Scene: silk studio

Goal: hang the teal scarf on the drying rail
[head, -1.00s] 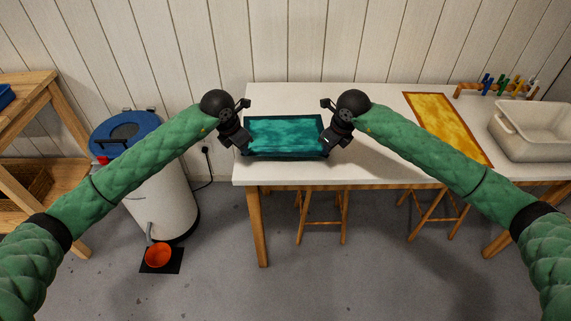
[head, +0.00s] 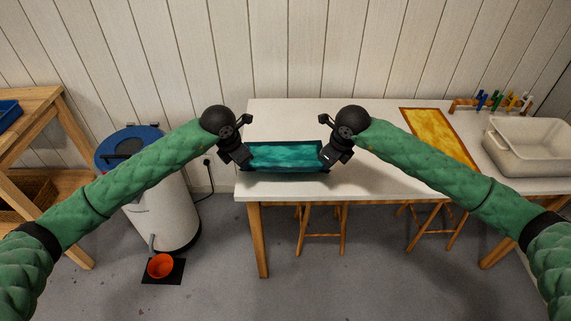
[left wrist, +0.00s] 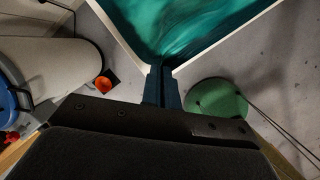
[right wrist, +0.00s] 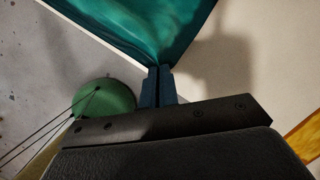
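The teal scarf (head: 285,157) is stretched between my two grippers above the near left part of the white table. Its top face shows as a narrow, sagging band with a dark border in the head view. My left gripper (head: 244,161) is shut on its left near corner; the left wrist view shows the cloth (left wrist: 190,25) gathering into the closed fingers (left wrist: 162,85). My right gripper (head: 327,159) is shut on the right near corner; the right wrist view shows the cloth (right wrist: 150,30) pinched between the fingers (right wrist: 158,85). I cannot make out a drying rail in these views.
A yellow framed cloth (head: 438,137) lies on the white table (head: 385,180), with a pale basin (head: 535,150) to its right. Stools are under the table.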

